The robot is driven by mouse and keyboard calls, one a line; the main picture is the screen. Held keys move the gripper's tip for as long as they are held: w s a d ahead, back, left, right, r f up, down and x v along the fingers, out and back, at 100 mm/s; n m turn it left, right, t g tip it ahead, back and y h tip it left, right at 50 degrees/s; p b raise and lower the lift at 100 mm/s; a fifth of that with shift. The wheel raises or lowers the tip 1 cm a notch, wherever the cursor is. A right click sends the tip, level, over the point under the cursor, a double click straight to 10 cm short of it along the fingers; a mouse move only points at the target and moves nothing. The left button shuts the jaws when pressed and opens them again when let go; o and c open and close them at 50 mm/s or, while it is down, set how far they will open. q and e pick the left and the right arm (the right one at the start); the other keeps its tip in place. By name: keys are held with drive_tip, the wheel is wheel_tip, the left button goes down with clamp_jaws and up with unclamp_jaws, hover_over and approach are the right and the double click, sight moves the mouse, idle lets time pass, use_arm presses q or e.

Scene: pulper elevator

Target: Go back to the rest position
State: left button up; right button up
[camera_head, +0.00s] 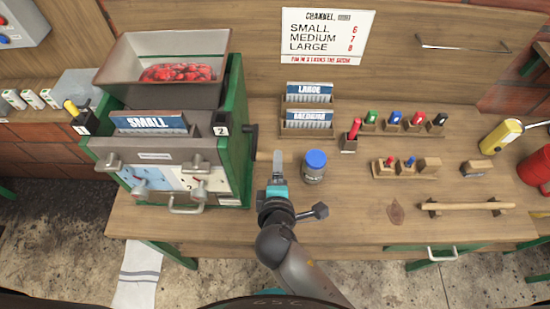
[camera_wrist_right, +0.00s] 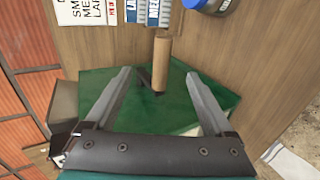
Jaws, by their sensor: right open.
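My right gripper (camera_head: 279,163) is in front of the workbench, just right of the green pulper (camera_head: 238,115). Its two fingers are apart in the right wrist view (camera_wrist_right: 158,76), with nothing held between them. The pulper's crank has a wooden handle (camera_head: 263,156) close to the left of the gripper. In the right wrist view the handle (camera_wrist_right: 162,62) stands in line with the gap between the fingers, touching neither. My left gripper is out of view.
A blue-lidded jar (camera_head: 314,166) stands close right of the gripper. The pulper's hopper (camera_head: 165,60) holds red fruit, and a SMALL plate (camera_head: 149,122) sits in front. LARGE and MEDIUM plates (camera_head: 309,118) stand behind. Bare bench (camera_head: 345,215) lies front right.

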drive_tip(key=shift+s+r, duration=0.3)
drive_tip(key=shift+s, duration=0.35)
drive_tip(key=shift+a, duration=0.15)
drive_tip(key=shift+f, duration=0.1)
